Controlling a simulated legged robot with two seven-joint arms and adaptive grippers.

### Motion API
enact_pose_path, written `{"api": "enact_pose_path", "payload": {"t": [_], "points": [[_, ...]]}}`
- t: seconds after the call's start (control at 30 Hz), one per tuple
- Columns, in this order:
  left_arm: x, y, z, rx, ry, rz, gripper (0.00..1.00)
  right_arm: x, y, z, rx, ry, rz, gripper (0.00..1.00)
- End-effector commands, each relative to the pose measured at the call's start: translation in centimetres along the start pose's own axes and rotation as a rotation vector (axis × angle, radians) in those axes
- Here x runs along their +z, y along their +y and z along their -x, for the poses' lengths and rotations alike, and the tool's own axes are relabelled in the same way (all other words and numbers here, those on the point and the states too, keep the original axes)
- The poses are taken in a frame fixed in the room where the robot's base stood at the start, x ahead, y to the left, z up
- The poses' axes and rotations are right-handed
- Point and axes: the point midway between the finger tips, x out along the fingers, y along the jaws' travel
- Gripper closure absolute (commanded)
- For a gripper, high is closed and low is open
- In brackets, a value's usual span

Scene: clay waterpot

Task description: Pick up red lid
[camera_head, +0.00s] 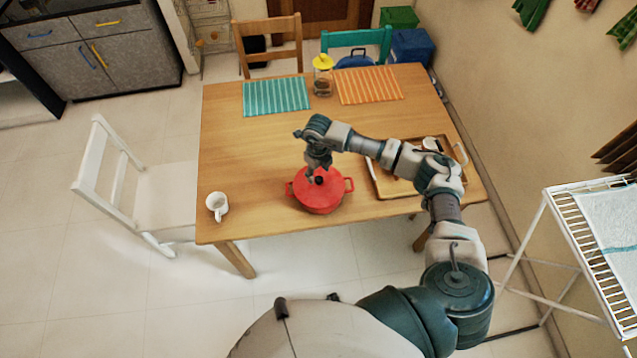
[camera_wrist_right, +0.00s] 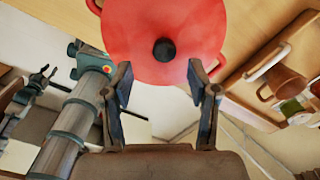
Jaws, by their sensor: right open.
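The red lid (camera_head: 322,196) sits on a red two-handled pot (camera_head: 318,207) near the table's front edge. Its dark knob (camera_head: 319,180) points up. My right gripper (camera_head: 318,170) hangs just above the knob in the head view. In the right wrist view the lid (camera_wrist_right: 135,30) fills the top, with the knob (camera_wrist_right: 164,49) between and beyond the tips of my open right gripper (camera_wrist_right: 160,68). The fingers are apart, and nothing is held. What looks like my left gripper (camera_wrist_right: 42,80) shows small at the left; its finger state is unclear.
A wooden tray (camera_head: 385,189) with cups is right of the pot, under my right arm. A white mug (camera_head: 217,206) stands to the left. A yellow-topped jar (camera_head: 323,78) and two placemats lie at the back. The table's middle left is clear.

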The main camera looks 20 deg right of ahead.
Motion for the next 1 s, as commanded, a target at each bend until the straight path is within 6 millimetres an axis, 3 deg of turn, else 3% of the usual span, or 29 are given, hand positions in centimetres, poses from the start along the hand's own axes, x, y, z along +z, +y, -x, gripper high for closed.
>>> {"api": "enact_pose_path", "payload": {"t": [0.27,0.5,0.8,0.87,1.0], "points": [[0.0,0.0,0.5,0.000,0.000,0.000,0.67,0.1,-0.1,-2.4,0.002,0.001,-0.002,0.40],[-0.1,0.0,1.1,0.000,0.001,0.000,0.67,0.3,-0.5,-6.0,0.002,0.000,0.001,0.40],[-0.1,0.0,1.1,0.000,0.001,0.000,0.67,0.3,-0.6,-6.7,0.001,-0.002,0.000,0.40],[-0.1,0.0,1.1,0.000,0.001,0.000,0.67,0.3,-0.6,-6.7,0.001,-0.002,0.000,0.53],[-0.1,-0.1,1.1,0.000,0.001,0.000,0.67,0.3,-0.6,-6.7,0.001,-0.001,0.000,0.88]]}}
